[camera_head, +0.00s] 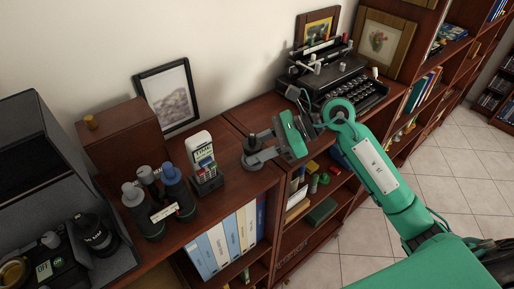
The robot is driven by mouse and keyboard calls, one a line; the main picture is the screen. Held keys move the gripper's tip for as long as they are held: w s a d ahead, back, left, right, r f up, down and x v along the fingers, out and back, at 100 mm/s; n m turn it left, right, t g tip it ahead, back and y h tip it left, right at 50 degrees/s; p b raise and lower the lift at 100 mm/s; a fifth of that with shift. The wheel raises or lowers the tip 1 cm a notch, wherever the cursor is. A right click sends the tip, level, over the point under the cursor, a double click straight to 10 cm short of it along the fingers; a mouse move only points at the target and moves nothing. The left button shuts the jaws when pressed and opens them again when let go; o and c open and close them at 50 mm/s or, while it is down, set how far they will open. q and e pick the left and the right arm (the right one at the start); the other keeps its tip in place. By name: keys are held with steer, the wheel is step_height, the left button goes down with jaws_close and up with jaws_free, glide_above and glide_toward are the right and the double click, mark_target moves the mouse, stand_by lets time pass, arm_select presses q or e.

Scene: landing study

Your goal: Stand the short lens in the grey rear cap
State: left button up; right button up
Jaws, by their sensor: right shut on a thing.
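My right gripper (257,149) reaches in from the right over the edge of the dark wooden cabinet top. It is shut on a small dark, upright cylindrical thing, which looks like the short lens (252,141). Below the lens and close to the fingers is a grey rounded shape, perhaps the grey rear cap (252,163). The fingers partly cover this spot, and I cannot tell whether lens and cap touch. My left gripper is not in view.
A cordless phone in its cradle (203,162) stands just left of the gripper. A picture frame (168,97) leans behind. A typewriter (345,85) stands at the back right.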

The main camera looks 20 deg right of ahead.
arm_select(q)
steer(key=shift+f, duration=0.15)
arm_select(e)
steer(key=o, duration=1.1)
steer(key=shift+c, duration=0.2)
steer(key=shift+d, duration=0.1)
steer(key=b+v, duration=0.3)
steer(key=v, duration=0.5)
steer(key=shift+s+d, duration=0.1)
steer(key=shift+d, duration=0.25)
steer(key=b+v, duration=0.1)
steer(key=v, duration=0.3)
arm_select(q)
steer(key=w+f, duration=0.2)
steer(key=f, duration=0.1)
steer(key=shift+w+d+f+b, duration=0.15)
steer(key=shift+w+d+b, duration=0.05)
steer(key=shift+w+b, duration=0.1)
arm_select(e)
steer(key=shift+s+d+r, duration=0.1)
steer(key=shift+d+r, duration=0.25)
steer(key=shift+r, duration=0.05)
steer(key=shift+f, duration=0.1)
